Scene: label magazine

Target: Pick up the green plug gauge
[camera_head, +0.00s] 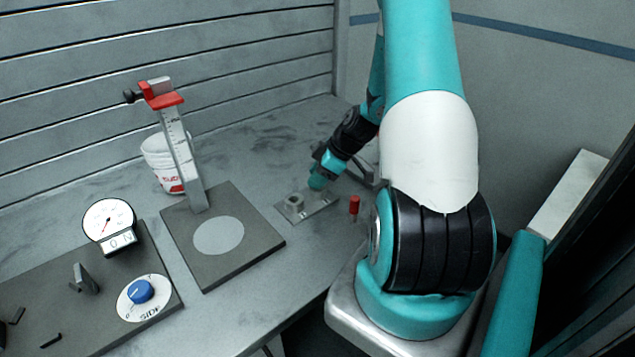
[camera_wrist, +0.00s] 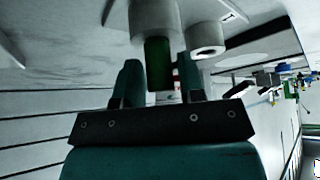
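The green plug gauge is a dark green cylinder (camera_wrist: 158,62) in the wrist view, running into a wider grey cylinder (camera_wrist: 155,16). In the head view its greenish body (camera_head: 316,184) shows just under my gripper (camera_head: 325,166), at the metal plate (camera_head: 318,206). In the wrist view my gripper (camera_wrist: 160,78) has one finger on each side of the green cylinder. A narrow gap shows on its right side, so the fingers look open around it. Contact on the left side is hard to tell.
A grey ring-shaped piece (camera_head: 295,201) stands close beside the gauge. A red-topped pin (camera_head: 354,205) stands to the right. A height stand (camera_head: 180,150), a white bucket (camera_head: 158,165) and a dark panel with dial (camera_head: 109,222) and blue knob (camera_head: 141,291) are left.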

